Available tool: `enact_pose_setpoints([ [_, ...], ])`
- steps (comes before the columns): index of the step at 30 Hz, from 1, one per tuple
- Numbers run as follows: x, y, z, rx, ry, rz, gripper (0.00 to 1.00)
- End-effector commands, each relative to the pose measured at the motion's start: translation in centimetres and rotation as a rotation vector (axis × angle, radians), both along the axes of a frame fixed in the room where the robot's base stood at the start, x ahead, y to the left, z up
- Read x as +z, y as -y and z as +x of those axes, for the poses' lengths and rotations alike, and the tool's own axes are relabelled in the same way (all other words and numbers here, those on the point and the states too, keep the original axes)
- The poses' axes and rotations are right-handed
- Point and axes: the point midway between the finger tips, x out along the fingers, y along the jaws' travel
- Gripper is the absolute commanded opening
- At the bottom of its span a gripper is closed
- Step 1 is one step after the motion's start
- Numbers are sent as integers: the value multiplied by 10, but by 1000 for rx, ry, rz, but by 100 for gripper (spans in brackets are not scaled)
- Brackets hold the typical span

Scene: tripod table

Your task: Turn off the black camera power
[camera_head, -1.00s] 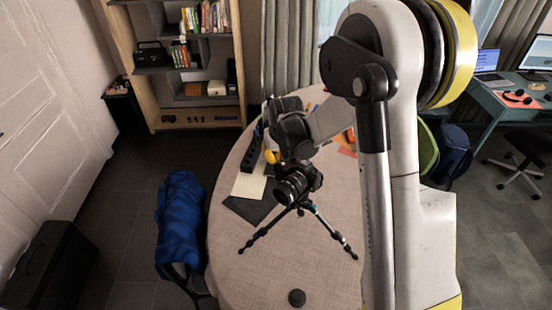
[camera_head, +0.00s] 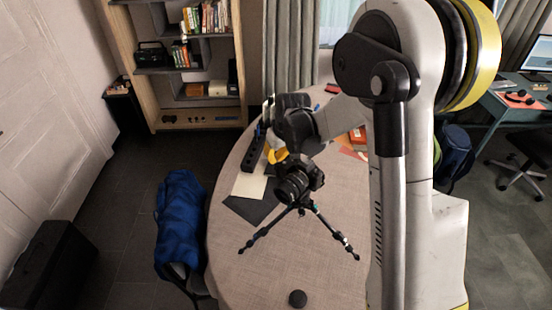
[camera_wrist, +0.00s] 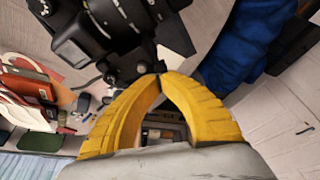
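The black camera (camera_head: 296,180) stands on a black tripod (camera_head: 309,206) on the table, its lens toward the front left. My gripper (camera_head: 277,155) is just behind the camera, with its yellow fingers partly hidden by it. In the wrist view the camera (camera_wrist: 100,28) fills the upper left. My gripper's yellow fingers (camera_wrist: 159,77) bow outward and their tips meet, with nothing seen held between them. The tips overlap the camera body's edge in the picture; I cannot tell if they touch it. The power switch cannot be made out.
The beige table (camera_head: 240,285) is clear at the front, apart from a small round black object (camera_head: 298,298). A dark sheet (camera_head: 248,208), a cream sheet (camera_head: 250,186) and a black strip (camera_head: 254,153) lie left of the tripod. A blue jacket (camera_head: 178,215) hangs at the table's left.

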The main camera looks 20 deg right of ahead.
Motion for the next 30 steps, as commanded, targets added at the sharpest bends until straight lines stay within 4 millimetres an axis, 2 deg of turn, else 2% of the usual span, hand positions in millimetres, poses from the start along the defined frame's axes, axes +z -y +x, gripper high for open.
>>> enact_pose_setpoints([
  [18, -1, -3, -5, 190, -1, 0, 0],
  [30, 0, -4, -7, 227, -2, 0, 0],
])
